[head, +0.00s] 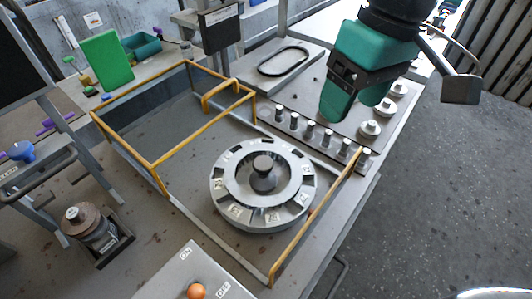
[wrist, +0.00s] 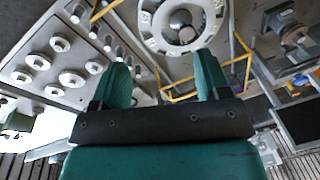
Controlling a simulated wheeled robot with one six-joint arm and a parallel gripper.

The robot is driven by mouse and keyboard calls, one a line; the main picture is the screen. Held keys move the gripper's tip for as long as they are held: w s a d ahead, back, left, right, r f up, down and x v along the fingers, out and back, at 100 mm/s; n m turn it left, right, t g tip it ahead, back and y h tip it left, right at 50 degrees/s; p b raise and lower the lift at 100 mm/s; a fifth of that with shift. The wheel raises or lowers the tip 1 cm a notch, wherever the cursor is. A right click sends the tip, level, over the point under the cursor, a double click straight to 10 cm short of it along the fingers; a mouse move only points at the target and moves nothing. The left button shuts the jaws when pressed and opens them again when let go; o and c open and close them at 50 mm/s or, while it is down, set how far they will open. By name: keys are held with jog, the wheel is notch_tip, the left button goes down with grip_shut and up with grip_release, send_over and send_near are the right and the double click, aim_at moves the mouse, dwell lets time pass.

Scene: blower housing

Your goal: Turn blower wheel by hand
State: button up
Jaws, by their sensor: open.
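The blower wheel (head: 262,222) is a grey ring with several labelled slots and a dark round knob (head: 263,168) at its centre. In the wrist view the wheel (wrist: 151,38) shows at the top, beyond my fingertips. My gripper (head: 358,112) has green fingers and hangs above the rows of pegs, to the upper right of the wheel and apart from it. In the wrist view the two fingers (wrist: 164,75) stand apart with nothing between them.
Yellow rails (head: 316,218) stand around the wheel. A row of metal pegs (head: 310,132) and white knobs (head: 370,129) lies to its right. An ON/OFF panel with an orange knob (head: 196,291) is in front. A green board (head: 106,60) stands at the back left.

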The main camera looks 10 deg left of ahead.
jog(key=h, duration=0.2)
send_over(263, 163)
jog(key=f, duration=0.1)
jog(key=shift+n, duration=0.4)
notch_tip(263, 163, down, 17)
jog(key=p, duration=0.3)
jog(key=shift+f, duration=0.15)
jog(key=c, duration=1.3)
